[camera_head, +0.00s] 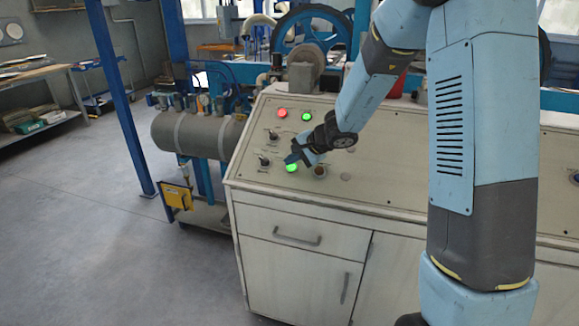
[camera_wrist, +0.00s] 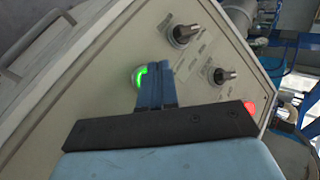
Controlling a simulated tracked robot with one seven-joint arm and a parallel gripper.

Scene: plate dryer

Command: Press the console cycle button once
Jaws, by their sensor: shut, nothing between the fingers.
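The console (camera_head: 258,200) has a sloped light panel. A green lit button (camera_head: 292,167) sits low on the panel's left part. My gripper (camera_head: 291,158) is shut and empty, its fingertips right at this button. In the wrist view the shut blue fingers (camera_wrist: 154,68) cover part of the green button (camera_wrist: 139,76). I cannot tell whether the tips touch it. A red light (camera_head: 282,113) and another green light (camera_head: 306,116) are higher on the panel. A dark round control (camera_head: 320,171) lies just right of the lower green button.
Two knobs stand up from the panel near the gripper, an upper one (camera_head: 272,134) and a lower one (camera_head: 264,159). A grey tank (camera_head: 198,135) and a blue post (camera_head: 118,100) stand to the left. The floor (camera_head: 90,250) at left is clear.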

